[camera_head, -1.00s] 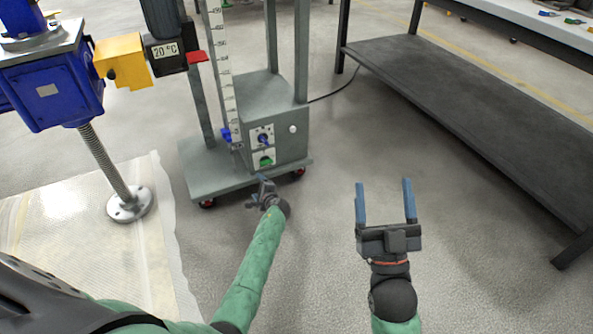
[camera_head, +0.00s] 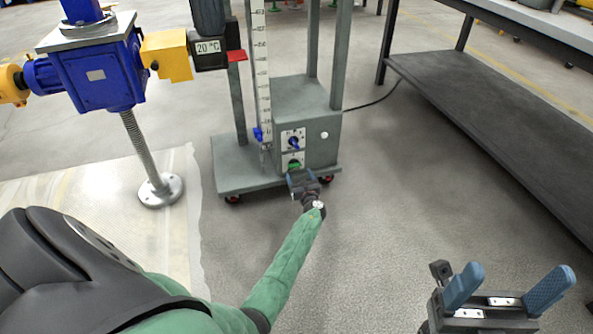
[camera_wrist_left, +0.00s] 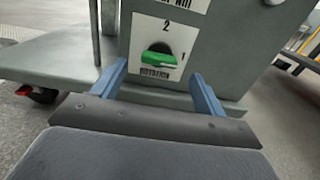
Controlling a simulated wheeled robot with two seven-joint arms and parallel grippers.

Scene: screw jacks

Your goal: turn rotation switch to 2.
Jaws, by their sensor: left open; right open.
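The rotation switch (camera_wrist_left: 158,58) is a green knob on a white plate with "2" above it, "1" at its right and "ROTATION" below. In the left wrist view it lies roughly level, pointing toward the 1. It also shows, small and partly covered, in the head view (camera_head: 293,164) low on the grey control box (camera_head: 322,150). My left gripper (camera_head: 303,177) is in front of the switch, open; its blue fingers (camera_wrist_left: 159,86) stand on either side of it, apart from it. My right gripper (camera_head: 507,290) is open and empty at the lower right.
A second plate with a blue switch (camera_head: 294,142) sits above the green one. The box stands on a wheeled grey cart (camera_head: 240,178) with a ruler post. A blue screw jack (camera_head: 95,75) is at left, a dark low shelf (camera_head: 490,110) at right. The floor between is clear.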

